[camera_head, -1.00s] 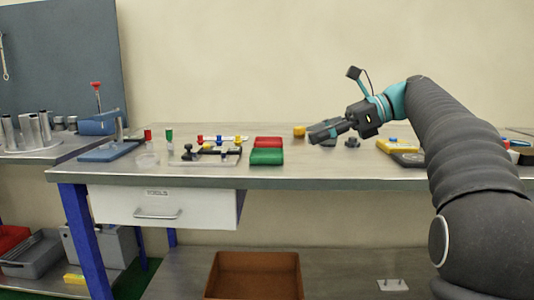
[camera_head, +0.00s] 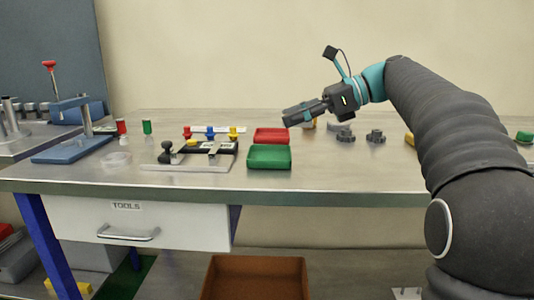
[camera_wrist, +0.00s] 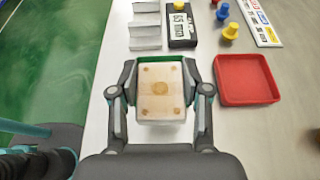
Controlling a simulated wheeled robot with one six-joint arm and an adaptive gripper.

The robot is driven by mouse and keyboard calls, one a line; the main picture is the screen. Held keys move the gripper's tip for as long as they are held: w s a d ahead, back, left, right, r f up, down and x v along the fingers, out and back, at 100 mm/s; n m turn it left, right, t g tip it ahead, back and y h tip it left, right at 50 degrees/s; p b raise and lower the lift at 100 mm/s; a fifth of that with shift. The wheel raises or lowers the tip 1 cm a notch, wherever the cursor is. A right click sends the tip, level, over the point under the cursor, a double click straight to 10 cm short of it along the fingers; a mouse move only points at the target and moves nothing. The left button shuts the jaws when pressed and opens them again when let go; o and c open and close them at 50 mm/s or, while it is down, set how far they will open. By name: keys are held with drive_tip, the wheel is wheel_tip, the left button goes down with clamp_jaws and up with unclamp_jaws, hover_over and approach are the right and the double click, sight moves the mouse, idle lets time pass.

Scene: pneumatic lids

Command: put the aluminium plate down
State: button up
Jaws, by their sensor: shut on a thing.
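The aluminium plate (camera_wrist: 160,92) is a pale, roughly rectangular piece with several brown-tinted round spots, seen between my gripper's fingers in the wrist view. My gripper (camera_wrist: 160,104) is shut on it, one finger on each side. The green tray (camera_wrist: 170,61) shows behind the plate, mostly covered by it. In the head view my gripper (camera_head: 287,119) is above the bench, by the red tray (camera_head: 271,136) and the green tray (camera_head: 269,157). I cannot make out the plate in the head view.
A fixture with coloured knobs (camera_head: 211,148) stands left of the trays. Grey knobs (camera_head: 376,136) stand to the right. A blue press (camera_head: 72,148) is at far left. The front bench top (camera_head: 330,185) is clear. A brown bin (camera_head: 255,280) is below.

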drive_tip(key=x, duration=0.3)
drive_tip(key=b+x, duration=0.1)
drive_tip(key=x, duration=0.2)
drive_tip(key=shift+a+f, duration=0.2)
drive_tip(key=shift+f, duration=0.35)
drive_tip(key=shift+f+b, duration=0.5)
drive_tip(key=shift+f, duration=1.5)
drive_tip(key=shift+f, duration=0.1)
drive_tip(key=o, duration=0.9)
drive_tip(key=shift+f, duration=0.1)
drive_tip(key=shift+o, duration=0.2)
drive_tip(key=shift+r, duration=0.2)
drive_tip(key=p+v, duration=0.2)
drive_tip(key=v, duration=1)
drive_tip(key=shift+d, duration=0.1)
